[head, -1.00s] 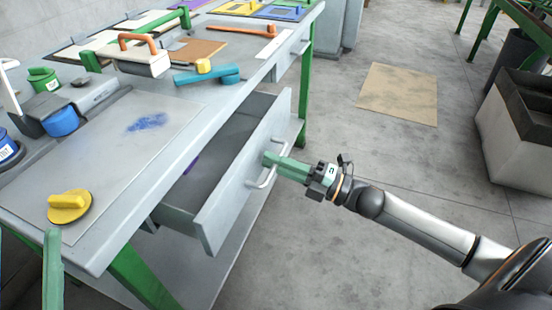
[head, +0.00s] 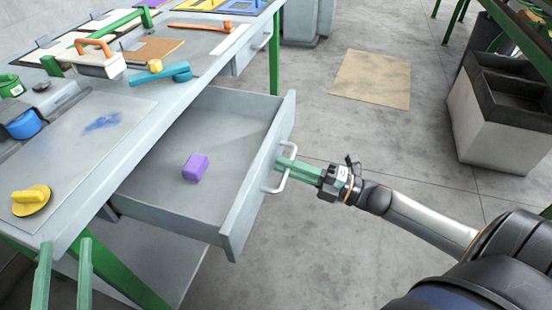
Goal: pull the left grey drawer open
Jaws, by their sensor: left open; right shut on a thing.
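The left grey drawer (head: 232,211) stands well out from the workbench, with its inside showing. A purple block (head: 196,167) lies on the drawer floor. My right gripper (head: 284,162) is shut on the drawer's white bar handle (head: 276,188) at the outer face of the drawer front. My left gripper (head: 62,262) shows at the lower left as two green fingers. They are apart and empty, by the bench's front edge, near the yellow round tool (head: 32,200). The rest of the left arm is out of view.
The grey workbench (head: 150,112) carries a blue-smudged panel, a teal tool (head: 158,74) and an orange-handled brush (head: 98,62). A second closed drawer (head: 250,52) is further along. Floor right of the open drawer is clear, with a tan mat (head: 372,79) and a bin (head: 500,115) beyond.

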